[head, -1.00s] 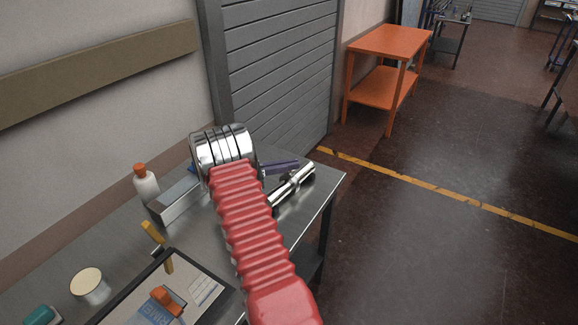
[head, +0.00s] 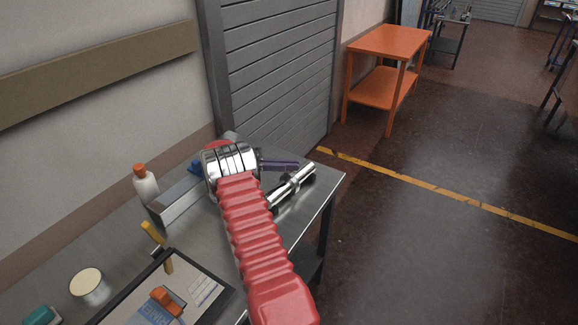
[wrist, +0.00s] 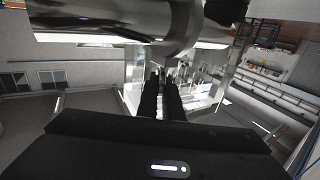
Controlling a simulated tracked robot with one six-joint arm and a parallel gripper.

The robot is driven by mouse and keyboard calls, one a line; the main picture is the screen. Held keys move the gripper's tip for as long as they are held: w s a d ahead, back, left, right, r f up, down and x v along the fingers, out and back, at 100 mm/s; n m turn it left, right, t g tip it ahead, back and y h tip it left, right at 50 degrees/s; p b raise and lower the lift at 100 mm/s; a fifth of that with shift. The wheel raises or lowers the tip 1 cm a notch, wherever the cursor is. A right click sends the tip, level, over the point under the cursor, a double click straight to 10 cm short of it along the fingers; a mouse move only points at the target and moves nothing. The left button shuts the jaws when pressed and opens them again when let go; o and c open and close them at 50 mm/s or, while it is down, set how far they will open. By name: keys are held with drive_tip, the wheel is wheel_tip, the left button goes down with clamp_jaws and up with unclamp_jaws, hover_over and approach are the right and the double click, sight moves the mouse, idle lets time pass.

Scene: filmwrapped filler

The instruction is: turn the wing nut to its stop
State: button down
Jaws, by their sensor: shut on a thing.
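In the wrist view, the two black fingers of my gripper (wrist: 162,76) stand close together, shut on a small part at their tips. I take it to be the wing nut, but it is almost wholly hidden and its shape and angle cannot be read. A bright metal structure shows just beyond the fingertips. In the head view, my red ribbed arm reaches over the steel table (head: 120,238) and hides the gripper and the nut.
A chrome cylinder (head: 291,186) lies at the table's right. A purple object (head: 281,166) lies behind it. A white bottle with an orange cap (head: 146,184), a metal box (head: 178,203), a white tub (head: 89,285) and a dark-edged board (head: 196,284) are at the left and front.

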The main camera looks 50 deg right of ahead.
drive_tip(key=c, duration=1.9)
unclamp_jaws()
wheel_tip(320, 180, up, 10)
drive_tip(key=shift+f, duration=0.1)
